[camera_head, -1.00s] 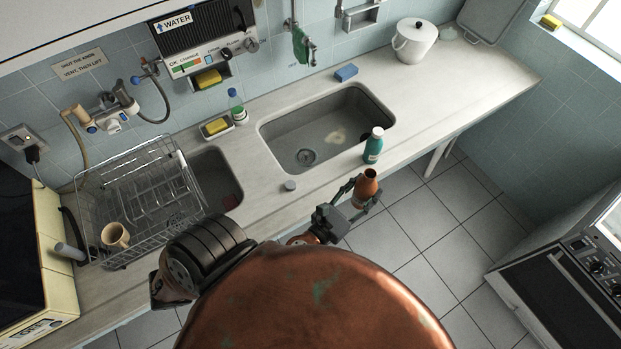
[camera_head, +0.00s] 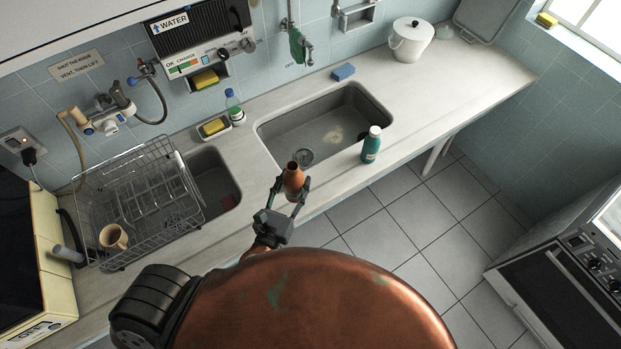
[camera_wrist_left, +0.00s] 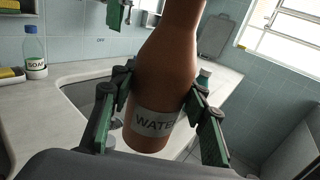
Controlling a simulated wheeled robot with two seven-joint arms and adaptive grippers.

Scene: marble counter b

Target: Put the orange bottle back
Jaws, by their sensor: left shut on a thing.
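The orange bottle (camera_head: 293,178) is upright in my left gripper (camera_head: 290,190), near the front edge of the counter by the sink. Its label reads "WATER" in the left wrist view (camera_wrist_left: 158,90). My left gripper (camera_wrist_left: 158,100) is shut on the bottle's body, one finger on each side. Whether the bottle's base touches the counter cannot be told. My right gripper is not in view.
A soap bottle (camera_head: 235,112) and sponge dish (camera_head: 213,127) stand behind. A dish rack (camera_head: 90,215) holds a mug (camera_head: 113,238) at left. The right counter (camera_head: 440,85) is mostly clear.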

